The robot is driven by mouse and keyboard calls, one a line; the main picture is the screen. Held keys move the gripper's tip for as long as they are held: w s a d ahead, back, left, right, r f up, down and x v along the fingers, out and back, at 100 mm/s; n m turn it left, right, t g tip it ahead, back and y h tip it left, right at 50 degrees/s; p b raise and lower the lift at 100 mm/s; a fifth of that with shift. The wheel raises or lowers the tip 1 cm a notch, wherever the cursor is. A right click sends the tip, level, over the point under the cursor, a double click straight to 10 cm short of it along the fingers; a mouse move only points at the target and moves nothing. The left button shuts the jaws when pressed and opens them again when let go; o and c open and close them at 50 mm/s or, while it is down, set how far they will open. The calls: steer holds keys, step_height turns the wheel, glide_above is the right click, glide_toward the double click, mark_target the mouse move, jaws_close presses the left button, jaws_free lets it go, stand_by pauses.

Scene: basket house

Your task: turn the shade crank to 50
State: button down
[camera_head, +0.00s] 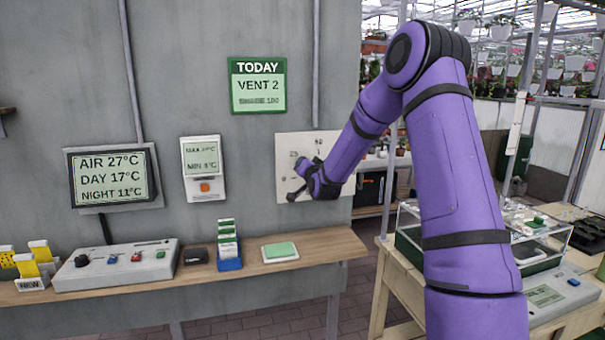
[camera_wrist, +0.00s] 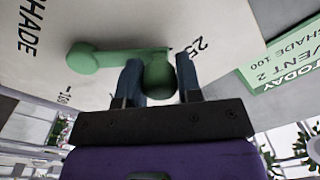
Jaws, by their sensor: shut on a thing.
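The shade crank (camera_wrist: 110,58) is green, with a round hub at the left, a straight arm and a rounded handle knob (camera_wrist: 159,80) at its right end. It is mounted on a pale panel (camera_head: 287,148) on the wall. My gripper (camera_head: 312,176) is at this panel, and in the wrist view its two dark fingers (camera_wrist: 159,72) are shut on the knob, one on each side. The crank's arm points towards the printed 25 mark (camera_wrist: 197,47). In the head view my gripper hides most of the crank.
A green TODAY sign (camera_head: 258,85) hangs above, reading VENT 2 and SHADE 100. A display (camera_head: 112,176) and a max/min thermometer (camera_head: 203,168) are on the wall. Below, a wooden shelf (camera_head: 310,247) holds a control box (camera_head: 115,267) and small items. A glass-sided case stands right.

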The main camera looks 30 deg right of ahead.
steer(key=d+m, duration=0.1)
steer(key=d+r+m, duration=0.1)
steer(key=m, duration=0.1)
steer(key=r+m, duration=0.1)
steer(key=shift+s+d+m, duration=0.4)
steer(key=shift+s+d+r+m+h, duration=0.15)
steer(key=shift+d+m, duration=0.35)
steer(key=shift+m, duration=0.25)
steer(key=shift+s+d+m+h, duration=0.15)
steer(key=shift+d+m, duration=0.3)
steer(key=shift+m, duration=0.35)
steer(key=shift+s+d+r+m, duration=0.15)
steer(key=shift+d+m, duration=0.35)
steer(key=shift+m, duration=0.25)
steer(key=c, duration=0.8)
jaws_free()
steer(key=v, duration=1)
steer(key=shift+s+a+f, duration=0.1)
steer(key=shift+s+a, duration=0.05)
steer(key=shift+s, duration=0.25)
